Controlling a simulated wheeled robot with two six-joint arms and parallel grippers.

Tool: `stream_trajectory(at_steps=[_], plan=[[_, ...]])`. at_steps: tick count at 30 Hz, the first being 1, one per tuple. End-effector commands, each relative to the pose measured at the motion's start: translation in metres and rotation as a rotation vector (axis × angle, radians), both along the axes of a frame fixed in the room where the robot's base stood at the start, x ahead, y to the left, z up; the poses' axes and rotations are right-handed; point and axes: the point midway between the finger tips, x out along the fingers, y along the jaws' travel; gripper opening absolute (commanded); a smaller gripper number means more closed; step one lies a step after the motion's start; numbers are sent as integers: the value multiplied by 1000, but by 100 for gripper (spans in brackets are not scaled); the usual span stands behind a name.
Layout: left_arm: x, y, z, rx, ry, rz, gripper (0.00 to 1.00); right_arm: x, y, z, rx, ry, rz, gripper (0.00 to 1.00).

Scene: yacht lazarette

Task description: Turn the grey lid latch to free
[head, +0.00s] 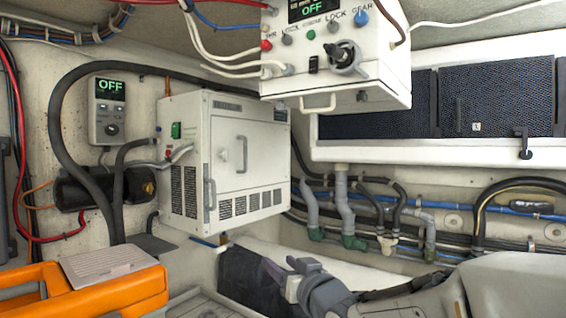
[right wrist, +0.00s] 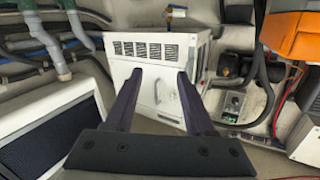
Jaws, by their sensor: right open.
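No part is plainly marked as the grey lid latch. A white vented box (head: 232,160) in the middle of the head view has a grey bar handle (head: 242,154), a small grey catch (head: 223,155) beside it and a grey lever (head: 209,194) at its front corner. The box also shows in the right wrist view (right wrist: 150,88), inverted, beyond the fingertips. My right gripper (head: 268,268) is low in front of the box. In the right wrist view its two dark fingers (right wrist: 158,76) are apart with nothing between them. My left gripper is not in view.
A white control panel (head: 335,85) with knobs and an OFF display hangs above right. An orange case (head: 135,292) with a grey top (head: 108,264) stands lower left. A locker with dark mesh panels (head: 497,97) has a black latch (head: 523,145). Pipes (head: 345,205) line the right wall.

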Motion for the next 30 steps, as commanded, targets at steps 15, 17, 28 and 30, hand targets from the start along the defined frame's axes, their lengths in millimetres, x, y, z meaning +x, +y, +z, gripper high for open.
stream_trajectory(at_steps=[15,17,28,30], plan=[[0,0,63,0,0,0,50,-3,-52,234,333,-768,185,54],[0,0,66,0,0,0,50,-2,-50,239,338,-778,190,54],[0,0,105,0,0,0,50,33,-21,287,339,-779,191,54],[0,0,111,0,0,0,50,39,-16,294,339,-779,190,54]])
